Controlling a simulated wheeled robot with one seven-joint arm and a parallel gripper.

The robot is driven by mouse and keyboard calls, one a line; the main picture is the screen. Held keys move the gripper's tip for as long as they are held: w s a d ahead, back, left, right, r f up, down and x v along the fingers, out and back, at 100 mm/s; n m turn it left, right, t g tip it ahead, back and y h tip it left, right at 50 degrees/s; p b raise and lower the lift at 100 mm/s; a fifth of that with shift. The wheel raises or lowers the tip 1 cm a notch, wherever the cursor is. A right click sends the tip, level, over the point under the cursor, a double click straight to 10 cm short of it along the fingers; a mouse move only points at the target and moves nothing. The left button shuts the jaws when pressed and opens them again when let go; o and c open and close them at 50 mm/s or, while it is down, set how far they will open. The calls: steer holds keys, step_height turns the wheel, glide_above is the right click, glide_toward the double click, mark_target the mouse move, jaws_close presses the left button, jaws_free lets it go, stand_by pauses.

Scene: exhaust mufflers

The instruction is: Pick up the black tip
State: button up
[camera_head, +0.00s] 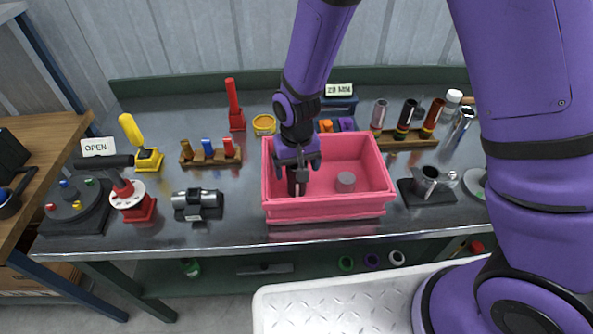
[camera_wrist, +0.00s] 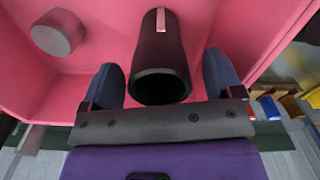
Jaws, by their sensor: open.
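The black tip (camera_wrist: 162,50) is a dark hollow tube with a light strip on its side. It stands inside the pink bin (camera_head: 325,208), open end toward the wrist camera. In the head view the black tip (camera_head: 293,187) shows below my gripper (camera_head: 298,165), in the left part of the bin. My gripper is open. In the wrist view its two blue-grey fingers (camera_wrist: 160,80) are on either side of the tip, with a gap visible on each side. The tip's far end is hard to make out.
A grey cylinder (camera_head: 345,182) sits in the same bin, right of the black tip. A rack (camera_head: 408,140) with several tubes, one black, stands behind at right. A clamp (camera_head: 197,203) stands left of the bin.

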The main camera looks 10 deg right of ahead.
steer(key=shift+f, duration=0.65)
steer(key=shift+c, duration=0.5)
steer(key=c, duration=0.9)
steer(key=shift+o, duration=0.2)
steer(key=shift+r, duration=0.1)
